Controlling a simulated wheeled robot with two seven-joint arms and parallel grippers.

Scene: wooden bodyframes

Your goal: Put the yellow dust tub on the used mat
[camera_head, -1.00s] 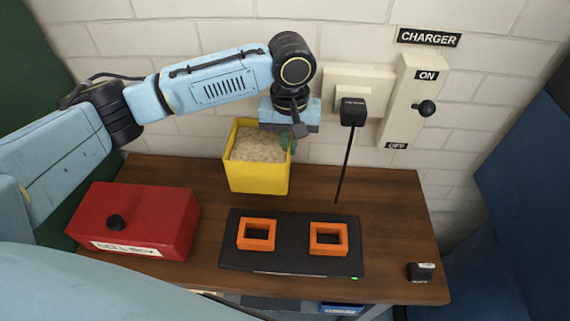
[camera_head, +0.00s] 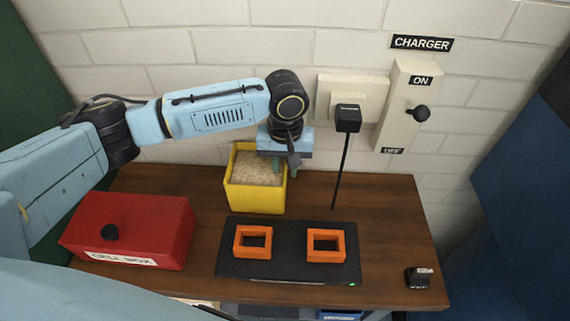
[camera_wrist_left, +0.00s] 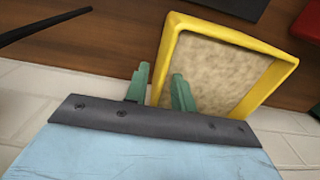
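The yellow dust tub (camera_head: 256,198), full of pale grainy dust, stands upright at the back of the wooden table, just behind the black plate. It also shows in the left wrist view (camera_wrist_left: 265,50). My left gripper (camera_head: 285,166) is at the tub's right rim. In the left wrist view its green fingers (camera_wrist_left: 161,88) are apart on either side of the tub wall, one outside and one inside, with small gaps to the rim. No used mat can be made out; anything under the tub is hidden. My right gripper is not in view.
A red cell box (camera_head: 135,230) stands at the left. The black plate (camera_head: 287,268) holds two orange frames. A black plug with a cord (camera_head: 348,118) hangs behind, beside the charger switch (camera_head: 400,105). A small black block (camera_head: 418,278) lies right. The table's right side is mostly clear.

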